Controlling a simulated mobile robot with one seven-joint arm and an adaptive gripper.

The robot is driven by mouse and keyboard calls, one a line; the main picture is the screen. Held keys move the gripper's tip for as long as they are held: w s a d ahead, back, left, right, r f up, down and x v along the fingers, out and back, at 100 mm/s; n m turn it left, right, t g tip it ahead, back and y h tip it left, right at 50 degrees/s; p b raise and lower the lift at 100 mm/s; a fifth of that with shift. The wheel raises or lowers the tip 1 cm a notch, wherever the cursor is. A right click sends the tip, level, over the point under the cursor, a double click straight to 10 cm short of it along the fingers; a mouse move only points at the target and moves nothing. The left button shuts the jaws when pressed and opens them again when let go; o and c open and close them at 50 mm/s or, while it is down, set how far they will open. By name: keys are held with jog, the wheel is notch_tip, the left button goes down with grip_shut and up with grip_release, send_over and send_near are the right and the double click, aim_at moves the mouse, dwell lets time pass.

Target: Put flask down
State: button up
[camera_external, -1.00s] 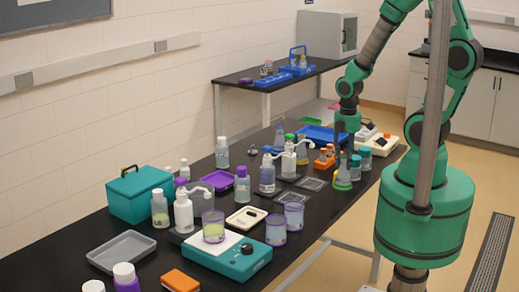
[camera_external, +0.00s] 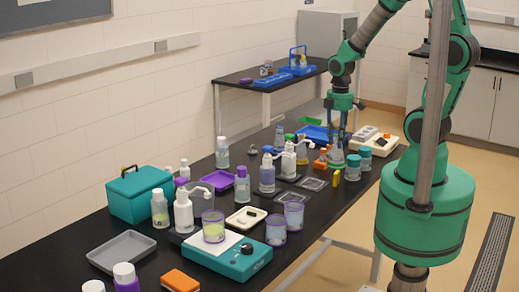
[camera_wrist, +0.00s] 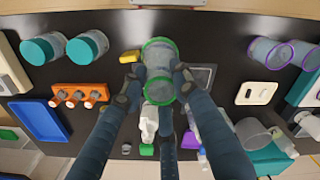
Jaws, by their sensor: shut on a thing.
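The flask (camera_wrist: 159,62), clear with green rims, is between the two fingers of my gripper (camera_wrist: 158,82) in the wrist view. The fingers are closed against its sides. In the external view, my gripper (camera_external: 339,138) points down at the far right part of the black table, with the flask (camera_external: 337,158) low between its fingers. The flask looks upright. I cannot tell whether its base is clear of the table top.
A small yellow object (camera_external: 336,178) lies just in front of the flask. Teal-capped jars (camera_external: 365,157) stand close on its right. White pump bottles (camera_external: 289,158) and an orange rack (camera_wrist: 79,96) are nearby.

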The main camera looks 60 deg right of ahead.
jog(key=w+d+r+m+p, duration=0.2)
jog(key=w+d+m, duration=0.4)
jog(key=w+d, duration=0.3)
jog(key=shift+w+m, duration=0.3)
jog(key=shift+w, duration=0.2)
jog(key=w+d+m, duration=0.2)
jog(key=d, duration=0.2)
jog(key=w+d+m+p, duration=0.1)
jog(key=w+d+m, duration=0.1)
jog(key=w+d, duration=0.1)
jog(key=w+d+m+p, duration=0.1)
jog(key=w+d+m, duration=0.1)
jog(key=d, duration=0.2)
jog(key=shift+w+d+m, duration=0.15)
jog(key=shift+d+m, duration=0.15)
jog(key=w+d+f+m+p, duration=0.1)
jog(key=w+d+f+m, duration=0.1)
jog(key=d+m, duration=0.5)
jog(key=w+d+f+m+p, duration=0.2)
jog(key=w+d, duration=0.1)
jog(key=d, duration=0.9)
jog(key=shift+s+a+f, duration=0.1)
jog(key=shift+a+f, duration=0.05)
jog(key=shift+f, duration=1)
jog(key=shift+s+a+f, duration=0.1)
jog(key=shift+f, duration=1.05)
